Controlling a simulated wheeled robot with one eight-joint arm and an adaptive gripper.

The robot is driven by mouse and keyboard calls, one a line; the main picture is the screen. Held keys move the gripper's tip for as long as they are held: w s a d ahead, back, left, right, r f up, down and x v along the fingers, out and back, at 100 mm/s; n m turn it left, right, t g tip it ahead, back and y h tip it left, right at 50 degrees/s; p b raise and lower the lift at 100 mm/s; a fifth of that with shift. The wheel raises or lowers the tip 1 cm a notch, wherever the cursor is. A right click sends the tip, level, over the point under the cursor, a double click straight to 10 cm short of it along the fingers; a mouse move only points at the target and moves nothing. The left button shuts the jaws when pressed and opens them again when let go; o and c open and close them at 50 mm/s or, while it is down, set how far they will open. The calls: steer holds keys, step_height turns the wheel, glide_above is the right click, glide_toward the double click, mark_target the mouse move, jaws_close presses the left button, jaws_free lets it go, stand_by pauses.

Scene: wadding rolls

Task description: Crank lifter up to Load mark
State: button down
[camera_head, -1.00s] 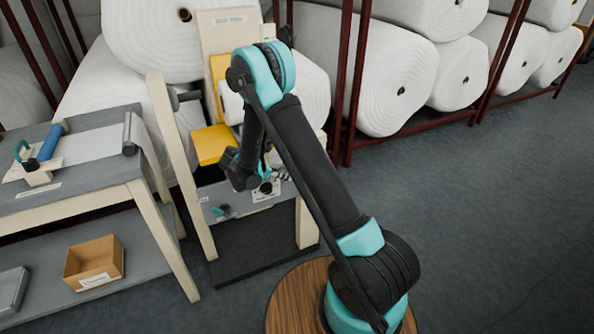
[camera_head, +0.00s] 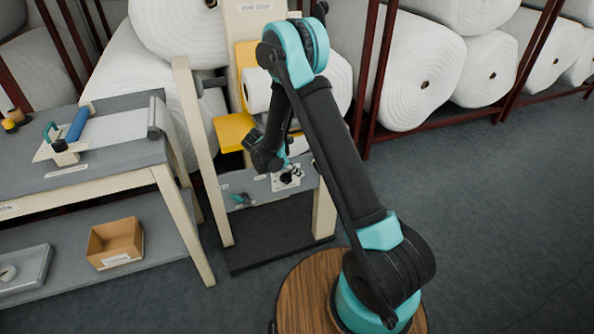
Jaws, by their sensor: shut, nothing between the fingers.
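The lifter is a cream upright frame (camera_head: 198,140) with a yellow carriage (camera_head: 234,133) and a white roll behind my arm. A grey panel (camera_head: 262,200) crosses its lower part. On the panel is a white plate with a dark round knob or crank hub (camera_head: 287,178); its handle cannot be made out. A small teal lever (camera_head: 241,199) sits further left on the panel. My gripper (camera_head: 289,158) is shut and empty, small and partly hidden by my wrist, close above the plate. I cannot tell whether it touches anything. No Load mark is readable.
A grey-topped table (camera_head: 110,170) stands left, holding a blue roller (camera_head: 78,123). A cardboard box (camera_head: 115,243) and a grey tray (camera_head: 22,270) are on its lower shelf. Large white wadding rolls (camera_head: 420,75) fill dark red racks behind. The floor at right is clear.

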steer(key=w+d+f, duration=0.1)
steer(key=w+d, duration=0.1)
steer(key=d, duration=0.4)
steer(key=shift+f, duration=0.25)
steer(key=shift+a+r, duration=0.1)
steer(key=shift+r, duration=0.05)
stand_by(0.3)
steer(key=shift+r+y, duration=0.3)
